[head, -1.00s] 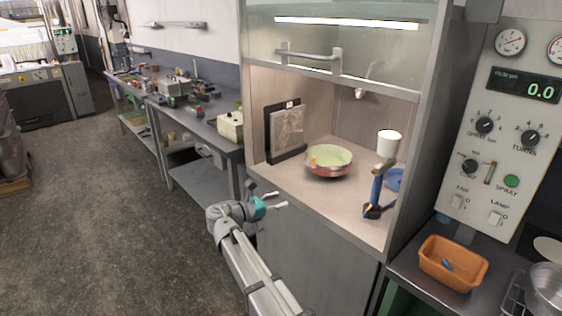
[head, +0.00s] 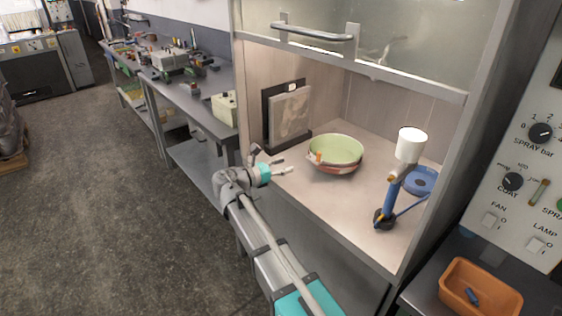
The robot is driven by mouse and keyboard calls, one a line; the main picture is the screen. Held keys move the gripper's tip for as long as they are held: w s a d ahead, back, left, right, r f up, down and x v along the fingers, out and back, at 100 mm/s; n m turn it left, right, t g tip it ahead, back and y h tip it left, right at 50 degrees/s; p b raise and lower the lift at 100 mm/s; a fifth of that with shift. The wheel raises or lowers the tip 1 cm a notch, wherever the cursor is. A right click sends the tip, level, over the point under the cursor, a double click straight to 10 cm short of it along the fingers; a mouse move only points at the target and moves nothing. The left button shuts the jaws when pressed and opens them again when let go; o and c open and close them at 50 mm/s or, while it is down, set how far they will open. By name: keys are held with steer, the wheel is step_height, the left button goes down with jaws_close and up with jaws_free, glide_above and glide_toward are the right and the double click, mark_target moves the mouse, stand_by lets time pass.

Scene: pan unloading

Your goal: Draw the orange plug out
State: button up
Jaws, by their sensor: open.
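A small orange plug (head: 318,157) shows at the left front of a pan (head: 335,151) with a pale green inside and a reddish outer side. I cannot tell how deep the plug sits. The pan stands on the floor of a lit booth. My gripper (head: 286,166) is open and empty at the booth's front edge. It is just left of the plug and pan, apart from both, with its pale fingers pointing toward them.
A dark rack holding a grey panel (head: 290,115) stands behind the pan at the left. A blue stand with a white cup (head: 411,145) and a blue dish (head: 421,180) are at the right. The raised sash (head: 350,70) hangs above. An orange bin (head: 480,290) sits outside, lower right.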

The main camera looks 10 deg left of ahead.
mark_target(319, 153)
steer(key=shift+s+a, duration=0.1)
stand_by(0.4)
steer(key=shift+x, duration=6.9)
jaws_close()
